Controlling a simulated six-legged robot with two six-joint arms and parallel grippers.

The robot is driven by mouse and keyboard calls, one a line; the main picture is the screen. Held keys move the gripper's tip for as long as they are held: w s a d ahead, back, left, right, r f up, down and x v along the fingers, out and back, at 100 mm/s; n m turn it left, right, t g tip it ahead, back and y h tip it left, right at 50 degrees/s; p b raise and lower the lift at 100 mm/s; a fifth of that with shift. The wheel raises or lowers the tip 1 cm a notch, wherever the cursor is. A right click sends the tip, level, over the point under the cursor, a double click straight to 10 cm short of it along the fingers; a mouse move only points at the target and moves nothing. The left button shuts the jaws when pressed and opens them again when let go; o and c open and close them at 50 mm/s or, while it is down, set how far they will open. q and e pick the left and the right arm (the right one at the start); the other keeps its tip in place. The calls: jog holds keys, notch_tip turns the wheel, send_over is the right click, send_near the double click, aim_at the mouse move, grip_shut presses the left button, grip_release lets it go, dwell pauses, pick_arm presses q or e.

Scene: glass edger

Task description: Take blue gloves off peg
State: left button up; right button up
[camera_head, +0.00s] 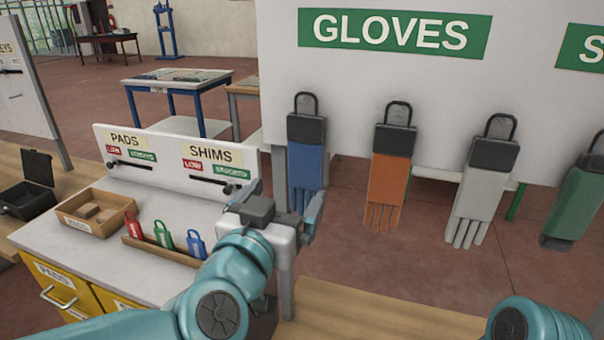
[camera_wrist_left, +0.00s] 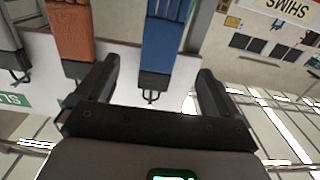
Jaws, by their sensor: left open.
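The blue gloves (camera_head: 307,165) hang by a black cuff and loop on the white GLOVES board, leftmost in the row. In the left wrist view, which is upside down, the blue gloves (camera_wrist_left: 170,45) and their black clip appear between my finger lines. My left gripper (camera_head: 286,192) is open and empty, in front of the lower part of the blue gloves. Its right finger overlaps their lower edge in the picture; I cannot tell whether it touches. My right gripper is out of view; only part of the right arm shows at lower right. The peg itself is hard to make out.
Orange gloves (camera_head: 386,180), grey gloves (camera_head: 477,190) and green gloves (camera_head: 572,205) hang to the right. Below left, a bench carries a PADS and SHIMS panel (camera_head: 170,165), a wooden box (camera_head: 84,225) and coloured tags (camera_head: 164,236). Open floor lies behind.

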aim_at(303, 169)
pick_arm(q)
jog(key=p+x, duration=0.1)
jog(key=x, duration=0.9)
jog(key=shift+p, duration=0.3)
jog(key=shift+w+f, duration=0.15)
jog(key=shift+w, duration=0.2)
jog(key=shift+s, duration=0.2)
jog(key=shift+w, duration=0.1)
